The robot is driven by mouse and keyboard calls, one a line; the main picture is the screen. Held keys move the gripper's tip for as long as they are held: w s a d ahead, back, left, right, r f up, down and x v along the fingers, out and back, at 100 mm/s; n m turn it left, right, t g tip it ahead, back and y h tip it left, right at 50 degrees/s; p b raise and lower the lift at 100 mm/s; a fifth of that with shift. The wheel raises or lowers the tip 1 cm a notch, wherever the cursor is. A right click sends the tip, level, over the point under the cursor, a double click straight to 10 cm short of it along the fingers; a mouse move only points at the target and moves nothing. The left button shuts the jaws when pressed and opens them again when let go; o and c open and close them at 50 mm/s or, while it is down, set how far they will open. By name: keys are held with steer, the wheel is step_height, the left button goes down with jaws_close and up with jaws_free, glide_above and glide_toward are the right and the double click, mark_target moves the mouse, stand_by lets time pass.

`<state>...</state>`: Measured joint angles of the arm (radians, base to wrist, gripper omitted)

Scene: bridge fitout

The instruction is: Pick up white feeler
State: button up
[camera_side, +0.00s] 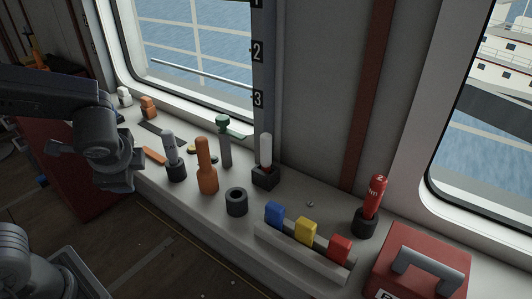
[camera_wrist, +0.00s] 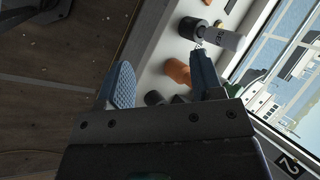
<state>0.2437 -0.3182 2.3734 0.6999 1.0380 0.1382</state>
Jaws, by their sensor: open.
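A white-topped upright piece (camera_side: 265,148) stands in a black square base near the window wall in the side view; it may be the white feeler. A small white block (camera_side: 124,96) sits at the far left of the ledge, beside an orange one, and is also pale enough to be it. I cannot tell which is the feeler. My gripper (camera_side: 100,165) is at the left, near the ledge's left edge and apart from both. In the wrist view my gripper (camera_wrist: 160,62) has its fingers spread, with nothing held between them.
A grey cylinder (camera_side: 169,145) in a black holder and an orange bottle-shaped piece (camera_side: 207,165) stand nearest my gripper. A green-topped tool (camera_side: 224,140), black ring (camera_side: 236,201), rack (camera_side: 295,250) of coloured blocks, red cylinder (camera_side: 375,195) and red case (camera_side: 420,262) lie farther right.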

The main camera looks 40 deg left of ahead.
steer(key=w+f+m+t+y, duration=0.1)
steer(key=w+m+t+y, duration=0.15)
steer(key=w+m, duration=0.3)
steer(key=m+t+h, duration=0.4)
steer(key=m+t, duration=0.8)
steer(key=m, duration=0.7)
glide_toward(269, 138)
steer(key=x, duration=0.4)
steer(key=f+x, duration=0.1)
steer(key=x, duration=0.3)
steer(key=a+f+x, duration=0.1)
steer(key=x, duration=0.4)
steer(key=shift+s, duration=0.2)
steer(key=c, duration=1.1)
